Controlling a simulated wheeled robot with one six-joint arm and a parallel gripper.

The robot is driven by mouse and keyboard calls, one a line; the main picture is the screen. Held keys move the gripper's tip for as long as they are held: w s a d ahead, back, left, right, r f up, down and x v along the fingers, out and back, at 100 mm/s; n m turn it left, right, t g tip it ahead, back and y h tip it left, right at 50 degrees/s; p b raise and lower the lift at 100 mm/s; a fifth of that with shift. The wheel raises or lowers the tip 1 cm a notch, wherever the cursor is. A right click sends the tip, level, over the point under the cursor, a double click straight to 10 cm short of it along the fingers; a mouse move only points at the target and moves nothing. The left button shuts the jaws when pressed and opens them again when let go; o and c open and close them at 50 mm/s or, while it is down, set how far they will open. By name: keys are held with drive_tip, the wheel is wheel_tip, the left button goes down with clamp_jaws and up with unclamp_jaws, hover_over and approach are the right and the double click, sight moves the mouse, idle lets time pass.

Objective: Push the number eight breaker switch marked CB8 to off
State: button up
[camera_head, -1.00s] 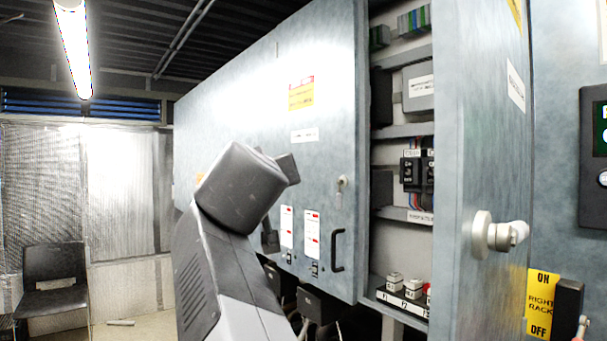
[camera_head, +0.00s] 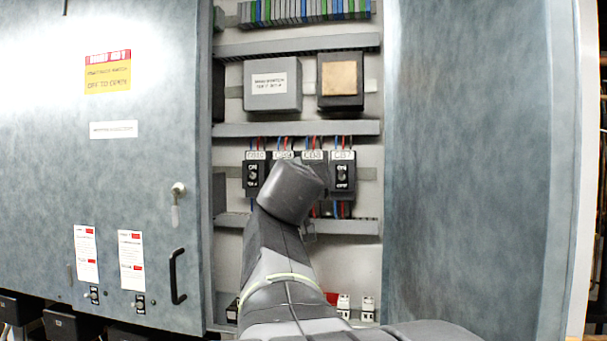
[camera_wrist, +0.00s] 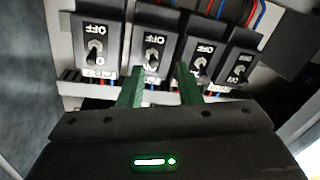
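The row of black breakers reads CB10, CB9, CB8, CB7 from left to right in the head view. The CB8 label (camera_head: 312,155) shows there, but my arm covers most of its breaker. The wrist view shows the row upside down. By that order, CB8 (camera_wrist: 155,42) is second from the left, with OFF printed above its pale toggle; which way the toggle is set is not clear. My gripper (camera_wrist: 160,68) is open and empty, its green fingers apart. The left fingertip is near the CB8 label edge, the right near CB9 (camera_wrist: 202,58). Contact cannot be told.
CB7 (camera_head: 342,178) and CB10 (camera_head: 254,178) flank the row closely. A grey cable duct (camera_head: 290,129) runs above it. The cabinet's closed left door (camera_head: 130,180) and open right door (camera_head: 475,150) bound the opening. Small white switches (camera_head: 367,308) sit low inside.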

drive_tip(key=shift+w+d, duration=0.3)
drive_tip(key=shift+w, duration=0.4)
drive_tip(key=shift+w+d, duration=0.25)
drive_tip(key=shift+w, duration=0.45)
clamp_jaws()
drive_tip(key=shift+f, duration=0.1)
